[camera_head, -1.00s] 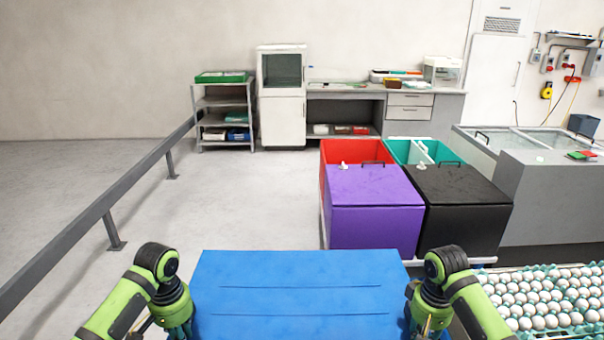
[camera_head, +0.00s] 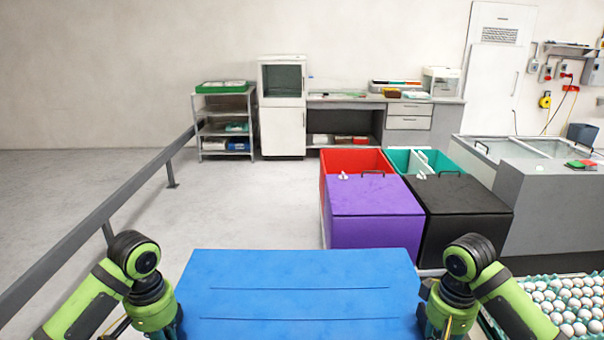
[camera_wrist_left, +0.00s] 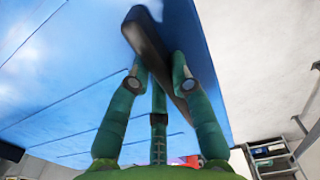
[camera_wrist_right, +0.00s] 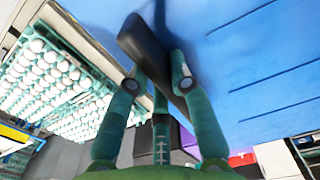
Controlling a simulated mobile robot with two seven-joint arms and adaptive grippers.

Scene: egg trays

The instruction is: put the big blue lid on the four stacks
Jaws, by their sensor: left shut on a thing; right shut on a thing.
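The big blue lid (camera_head: 300,295) fills the bottom middle of the head view, its near part cut off by the frame. My left gripper (camera_wrist_left: 158,72) is shut on a dark handle (camera_wrist_left: 145,35) at the lid's left side. My right gripper (camera_wrist_right: 156,72) is shut on a similar dark handle (camera_wrist_right: 143,35) at the right side. In the head view my left gripper (camera_head: 155,312) and right gripper (camera_head: 448,314) flank the lid, fingertips hidden. The lid looks roughly level. The four stacks cannot be made out under it.
Trays of white eggs (camera_head: 562,300) stand at the right, also seen in the right wrist view (camera_wrist_right: 45,75). Beyond the lid are a purple bin (camera_head: 375,215) and a black bin (camera_head: 465,225). A grey rail (camera_head: 90,220) runs along the left, with open floor between.

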